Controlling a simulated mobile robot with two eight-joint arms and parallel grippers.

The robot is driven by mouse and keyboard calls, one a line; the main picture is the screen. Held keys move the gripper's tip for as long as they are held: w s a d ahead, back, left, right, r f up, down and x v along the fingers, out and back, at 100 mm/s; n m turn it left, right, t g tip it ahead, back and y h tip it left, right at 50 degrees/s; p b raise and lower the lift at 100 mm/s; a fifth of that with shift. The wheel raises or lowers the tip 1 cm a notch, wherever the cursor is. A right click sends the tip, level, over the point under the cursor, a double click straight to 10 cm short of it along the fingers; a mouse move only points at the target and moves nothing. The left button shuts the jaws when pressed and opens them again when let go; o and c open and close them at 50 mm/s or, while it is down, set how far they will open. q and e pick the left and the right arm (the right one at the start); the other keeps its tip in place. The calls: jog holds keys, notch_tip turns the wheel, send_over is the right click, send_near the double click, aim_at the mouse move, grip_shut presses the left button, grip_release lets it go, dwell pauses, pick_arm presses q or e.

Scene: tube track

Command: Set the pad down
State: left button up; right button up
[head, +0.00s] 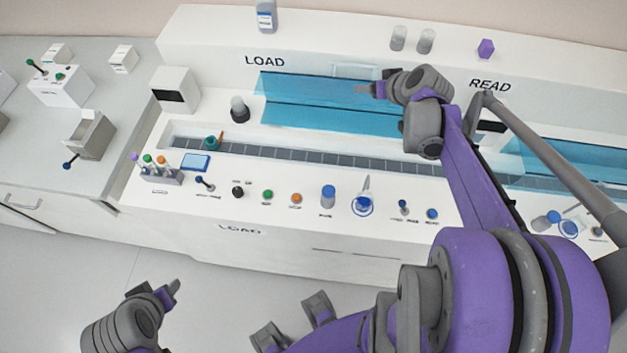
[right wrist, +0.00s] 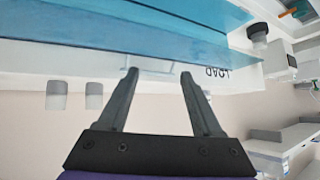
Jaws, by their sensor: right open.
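My right gripper (head: 370,89) is at the right end of the blue see-through cover (head: 315,115) under the word LOAD. In the right wrist view its two fingers (right wrist: 159,73) are spread, with nothing held between them. A pale, thin-framed rectangle (head: 354,70) lies on the white face behind the gripper; it also shows beyond the fingertips in the wrist view (right wrist: 152,66). I cannot tell whether it is the pad, and no other pad is clear. My left gripper (head: 168,292) is low at the left, in front of the bench; its jaw opening does not show clearly.
A grey segmented track (head: 320,157) runs along the white bench. Two grey-capped vials (head: 412,40) and a purple block (head: 486,48) stand on the back ledge. The floor at lower left is clear.

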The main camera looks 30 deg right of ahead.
jog(key=s+a+f+n+g+y, duration=0.1)
jog(key=s+a+f, duration=0.15)
jog(key=a, duration=0.75)
jog(key=s+a+f+n+g+y, duration=0.15)
jog(key=s+a, duration=0.25)
jog(key=a, duration=0.6)
jog(key=s+a+f+n+g, duration=0.1)
jog(key=s+a+f, duration=0.3)
jog(key=s+a, duration=0.3)
jog(key=shift+s+f+g, duration=0.2)
jog(key=shift+s+g, duration=0.15)
jog(key=shift+s, duration=0.6)
jog(key=shift+n+h, duration=0.25)
